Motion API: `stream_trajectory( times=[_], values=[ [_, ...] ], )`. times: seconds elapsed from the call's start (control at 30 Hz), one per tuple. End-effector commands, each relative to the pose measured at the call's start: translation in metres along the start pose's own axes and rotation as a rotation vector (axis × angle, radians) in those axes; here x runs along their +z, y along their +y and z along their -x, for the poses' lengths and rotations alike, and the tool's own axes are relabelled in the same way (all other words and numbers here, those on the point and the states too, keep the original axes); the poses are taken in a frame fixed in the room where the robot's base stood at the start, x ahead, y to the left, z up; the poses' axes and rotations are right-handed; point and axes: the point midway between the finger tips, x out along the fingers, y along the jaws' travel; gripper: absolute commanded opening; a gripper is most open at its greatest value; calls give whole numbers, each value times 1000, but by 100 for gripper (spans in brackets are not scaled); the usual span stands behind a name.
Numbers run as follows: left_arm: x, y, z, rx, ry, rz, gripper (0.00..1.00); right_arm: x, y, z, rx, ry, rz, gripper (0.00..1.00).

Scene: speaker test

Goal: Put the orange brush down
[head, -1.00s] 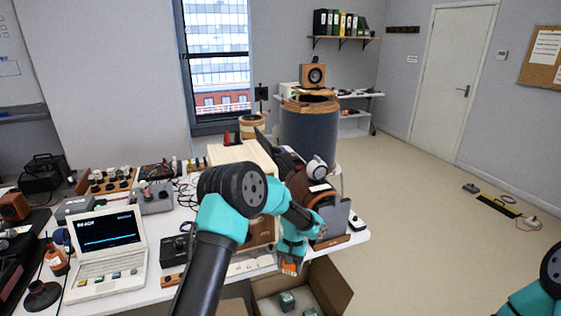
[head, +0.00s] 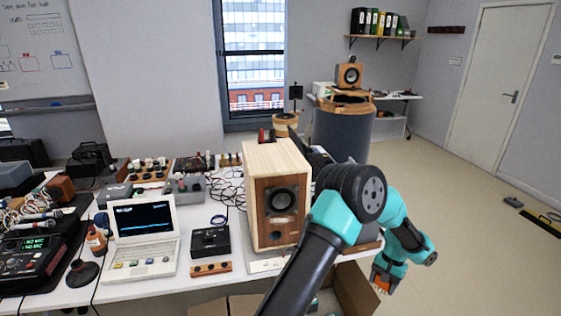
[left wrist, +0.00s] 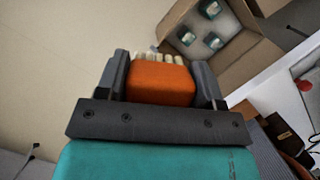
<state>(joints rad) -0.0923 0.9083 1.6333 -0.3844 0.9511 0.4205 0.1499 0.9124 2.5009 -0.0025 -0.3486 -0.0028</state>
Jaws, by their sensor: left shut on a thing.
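The orange brush (left wrist: 160,84) sits between the two dark fingers of my left gripper (left wrist: 163,78) in the left wrist view, with a row of pale bristles at its far end. In the head view my left gripper (head: 383,274) hangs low right of the bench, fingers down, and a small orange part of the brush (head: 380,284) shows at its tip. The gripper is shut on the brush and holds it clear of the bench, over or beside the floor. My right gripper is not in view.
An open cardboard box (head: 357,288) stands below the bench, just left of the gripper; in the left wrist view the box (left wrist: 262,52) has several dark-green items in pale foam. A wooden speaker (head: 278,196) and a laptop (head: 143,238) stand on the white bench.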

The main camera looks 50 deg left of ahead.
Motion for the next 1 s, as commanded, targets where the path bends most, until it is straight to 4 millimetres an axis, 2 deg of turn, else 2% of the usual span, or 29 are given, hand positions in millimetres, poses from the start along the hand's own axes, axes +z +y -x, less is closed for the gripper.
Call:
stream_trajectory(
  times=[0.03, 0.17, 0.27, 0.47, 0.77, 1.0],
  values=[
    [0, 0, 0, 0, 0, 0, 34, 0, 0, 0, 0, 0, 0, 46],
    [0, -4, 5, -5, 1, -20, 34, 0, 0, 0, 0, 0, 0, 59],
    [1, -15, 17, -20, 3, -72, 34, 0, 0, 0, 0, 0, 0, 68],
    [9, -56, 63, -82, 5, -293, 34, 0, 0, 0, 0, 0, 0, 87],
    [42, -138, 145, -206, 3, -732, 34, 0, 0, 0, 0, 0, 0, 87],
    [80, -197, 203, -300, 3, -1066, 34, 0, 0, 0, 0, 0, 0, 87]
  ],
)
